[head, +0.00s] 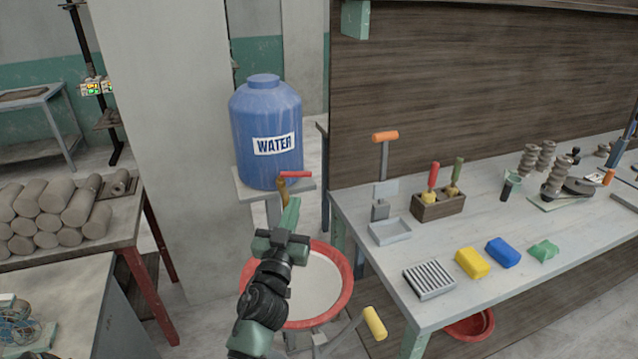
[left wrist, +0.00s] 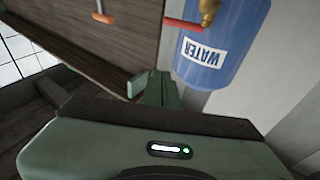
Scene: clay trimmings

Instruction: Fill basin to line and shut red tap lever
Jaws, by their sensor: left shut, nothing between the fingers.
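The blue water barrel (head: 265,125) stands on a small stand, with a brass tap (head: 283,192) at its lower front. The red tap lever (head: 296,175) points right in the head view; it also shows in the left wrist view (left wrist: 187,25). Below is a red-rimmed basin (head: 347,283) with a pale interior. I see no fill line, and I cannot tell the water level or whether water runs, since my gripper covers part of the view. My left gripper (head: 292,207) is shut and empty, its fingertips appearing just below the lever and tap. My right gripper is out of view.
The workbench (head: 380,245) at right holds a grey tray, a tool box, a ribbed block and coloured blocks. A yellow-handled crank (head: 374,322) stands near the basin. Another red basin (head: 470,326) lies under the bench. Clay rolls (head: 60,205) are stacked on the left table.

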